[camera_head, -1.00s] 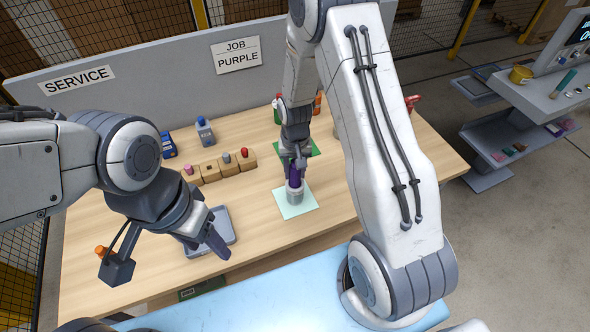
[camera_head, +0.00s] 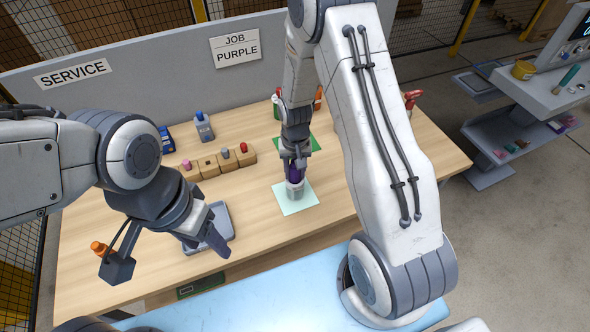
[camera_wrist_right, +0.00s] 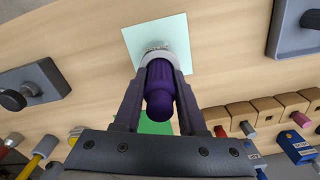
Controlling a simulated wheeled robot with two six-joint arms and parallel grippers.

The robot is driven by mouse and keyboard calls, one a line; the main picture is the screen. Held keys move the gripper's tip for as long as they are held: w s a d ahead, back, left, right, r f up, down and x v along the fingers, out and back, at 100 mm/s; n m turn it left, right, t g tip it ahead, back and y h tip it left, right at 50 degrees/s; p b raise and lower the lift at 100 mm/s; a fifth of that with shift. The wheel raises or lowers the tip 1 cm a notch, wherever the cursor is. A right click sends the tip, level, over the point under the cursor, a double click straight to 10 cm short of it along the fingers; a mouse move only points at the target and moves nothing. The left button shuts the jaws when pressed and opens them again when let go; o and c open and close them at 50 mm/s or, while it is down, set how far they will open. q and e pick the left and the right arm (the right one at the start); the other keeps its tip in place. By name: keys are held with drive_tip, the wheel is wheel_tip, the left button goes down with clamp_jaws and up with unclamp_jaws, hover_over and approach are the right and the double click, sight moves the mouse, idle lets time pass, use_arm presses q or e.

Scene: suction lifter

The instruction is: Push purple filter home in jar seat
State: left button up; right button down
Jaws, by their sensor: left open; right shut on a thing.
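The purple filter (camera_wrist_right: 160,88) is between the fingers of my right gripper (camera_wrist_right: 160,75), which is shut on it. The filter also shows as a dark purple piece in the head view (camera_head: 294,172). Below it stands the pale grey jar (camera_head: 296,188) on a light mint mat. The filter's lower end meets the jar's top; the fingers hide how deep it sits in the seat. My left gripper (camera_head: 212,232) is open and empty, above the front left of the table near a grey tray.
The mint mat (camera_head: 280,202) lies under the jar. A grey tray (camera_head: 229,212) is at the left. Wooden blocks with coloured plugs (camera_head: 209,168) stand behind it. Bare wood separates tray and mint mat.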

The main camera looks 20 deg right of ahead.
drive_tip(key=shift+f+b, duration=0.35)
drive_tip(key=shift+f, duration=0.25)
drive_tip(key=shift+c, duration=2)
unclamp_jaws()
wheel_tip(320, 180, up, 11)
drive_tip(key=shift+f+b, duration=0.2)
drive_tip(key=shift+b, duration=0.95)
drive_tip(key=s+a+r+n+b, duration=0.1)
drive_tip(key=s+a+r+n, duration=0.1)
drive_tip(key=s, duration=0.6)
drive_tip(key=s+a+r+n+b, duration=0.1)
drive_tip(key=s+a+r+n, duration=0.1)
drive_tip(key=s+a+n, duration=0.3)
drive_tip(key=s+a+r+n+y+b, duration=0.1)
drive_tip(key=s+a+n+b, duration=0.1)
drive_tip(key=s+a, duration=0.5)
drive_tip(key=s+n, duration=0.1)
drive_tip(key=s, duration=0.2)
drive_tip(key=shift+s+r+n, duration=0.3)
drive_tip(key=shift+r, duration=0.1)
